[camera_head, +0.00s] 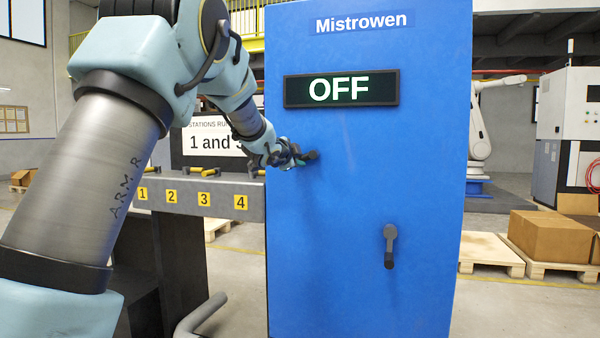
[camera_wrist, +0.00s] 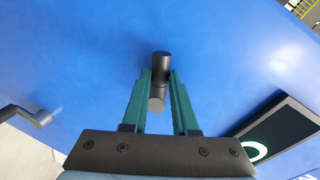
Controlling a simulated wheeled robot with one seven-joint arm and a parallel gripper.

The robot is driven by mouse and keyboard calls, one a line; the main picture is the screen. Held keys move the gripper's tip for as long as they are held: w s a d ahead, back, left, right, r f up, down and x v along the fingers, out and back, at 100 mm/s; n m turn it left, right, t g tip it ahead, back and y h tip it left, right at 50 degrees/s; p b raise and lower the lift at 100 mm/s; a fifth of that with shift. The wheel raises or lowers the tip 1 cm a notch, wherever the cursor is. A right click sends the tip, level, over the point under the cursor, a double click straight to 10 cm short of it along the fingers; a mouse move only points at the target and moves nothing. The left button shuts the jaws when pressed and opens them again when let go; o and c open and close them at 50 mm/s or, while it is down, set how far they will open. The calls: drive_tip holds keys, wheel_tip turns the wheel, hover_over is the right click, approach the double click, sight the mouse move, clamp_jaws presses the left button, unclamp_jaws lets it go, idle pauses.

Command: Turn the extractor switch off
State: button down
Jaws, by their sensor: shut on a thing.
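A tall blue cabinet (camera_head: 365,200) labelled Mistrowen faces me. Its dark display (camera_head: 342,88) reads OFF in pale letters. My gripper (camera_head: 298,155) is at the left part of the cabinet front, below the display. Its green fingers are shut on a dark switch handle (camera_head: 312,155); in the wrist view the handle (camera_wrist: 159,70) shows between the fingertips. The fingers hide part of the handle. A second, grey lever (camera_head: 390,245) sits lower right on the cabinet and hangs down; it also shows in the wrist view (camera_wrist: 35,115). No label marks either one as the extractor switch.
A grey bench (camera_head: 220,190) with yellow number tags 1 to 4 stands left of the cabinet. A white sign (camera_head: 212,135) is behind it. Pallets and a cardboard box (camera_head: 550,235) are at the right. The space before the cabinet's lower right is clear.

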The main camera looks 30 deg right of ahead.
drive_tip(key=shift+r+m+t+y+b, duration=0.15)
drive_tip(key=shift+r+m+y+b, duration=0.2)
drive_tip(key=shift+m+b, duration=0.55)
drive_tip(key=shift+r+m+t+y+b, duration=0.15)
drive_tip(key=shift+r+m+b, duration=0.25)
drive_tip(key=shift+m+b, duration=0.45)
drive_tip(key=c, duration=0.7)
unclamp_jaws()
drive_tip(key=shift+a+r, duration=0.1)
drive_tip(key=b+v, duration=0.2)
drive_tip(key=v, duration=0.8)
drive_tip(key=shift+s+a+b, duration=0.15)
drive_tip(key=shift+s+b, duration=0.15)
